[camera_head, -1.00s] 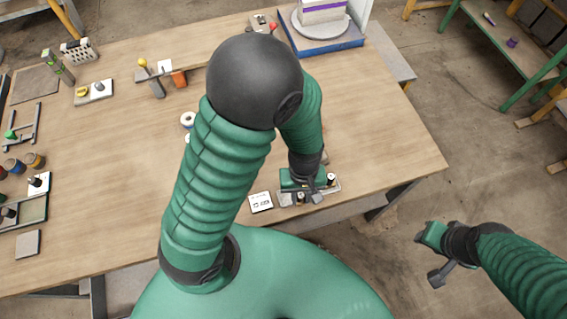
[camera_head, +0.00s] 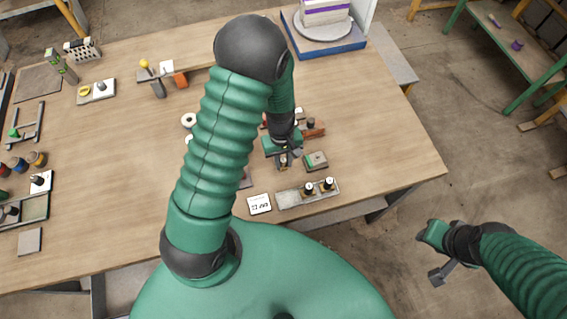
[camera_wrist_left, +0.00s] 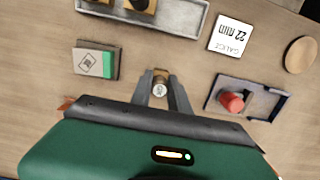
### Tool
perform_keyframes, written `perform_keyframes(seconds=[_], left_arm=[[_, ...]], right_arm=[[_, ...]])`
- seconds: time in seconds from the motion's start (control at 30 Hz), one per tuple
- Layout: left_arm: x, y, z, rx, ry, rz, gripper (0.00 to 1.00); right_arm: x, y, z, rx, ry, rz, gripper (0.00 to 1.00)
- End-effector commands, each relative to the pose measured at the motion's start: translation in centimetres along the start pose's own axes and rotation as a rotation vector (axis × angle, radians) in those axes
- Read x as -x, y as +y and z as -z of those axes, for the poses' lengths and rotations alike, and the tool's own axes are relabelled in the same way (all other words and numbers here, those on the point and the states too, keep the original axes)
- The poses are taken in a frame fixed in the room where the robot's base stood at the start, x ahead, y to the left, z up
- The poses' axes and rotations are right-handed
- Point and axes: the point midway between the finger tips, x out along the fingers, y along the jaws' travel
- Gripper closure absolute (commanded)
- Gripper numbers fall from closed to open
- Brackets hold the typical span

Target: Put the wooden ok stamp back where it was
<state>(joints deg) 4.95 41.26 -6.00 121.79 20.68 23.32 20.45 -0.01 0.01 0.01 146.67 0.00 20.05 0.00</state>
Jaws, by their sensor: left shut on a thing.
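My left gripper (camera_head: 283,165) is shut on a small wooden stamp (camera_wrist_left: 160,78), seen end-on between the fingers in the left wrist view; its marking is too small to read. The stamp is behind the grey stamp tray (camera_head: 290,199), clear of it. Two black-knobbed stamps, one (camera_head: 308,189) and another (camera_head: 327,184), stand in the tray's middle and right; its left part is bare. A pad with a green strip (camera_head: 316,161) lies right of the gripper in the head view. My right gripper (camera_head: 436,256) hangs off the table at right; its opening is unclear.
A white gauge card (camera_head: 260,204) lies left of the tray. A dark frame with a red knob (camera_wrist_left: 232,103) lies near the gripper in the wrist view. A turntable on a blue base (camera_head: 325,40) stands at the back. The table's front edge is close to the tray.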

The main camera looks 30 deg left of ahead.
Motion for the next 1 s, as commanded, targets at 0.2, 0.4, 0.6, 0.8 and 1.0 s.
perform_keyframes(seconds=[0.2,0.4,0.6,0.8,1.0], left_arm=[[-2.8,-0.1,0.2,-0.001,-0.002,0.001,1.0],[-2.9,0.0,0.2,-0.001,-0.001,0.0,1.0],[-3.0,0.0,0.2,-0.001,-0.002,0.0,0.61],[-3.0,0.0,0.2,-0.001,-0.002,0.0,0.57],[-2.4,0.0,0.3,-0.001,0.0,-0.001,0.57]], right_arm=[[0.2,0.0,0.0,0.0,0.0,0.0,0.64],[0.1,0.0,0.0,0.0,0.0,0.0,0.64],[0.1,0.0,0.0,0.0,0.0,0.0,0.64],[0.1,0.0,0.0,0.0,0.0,0.0,0.64],[0.2,0.0,0.0,0.0,0.0,0.0,0.64]])
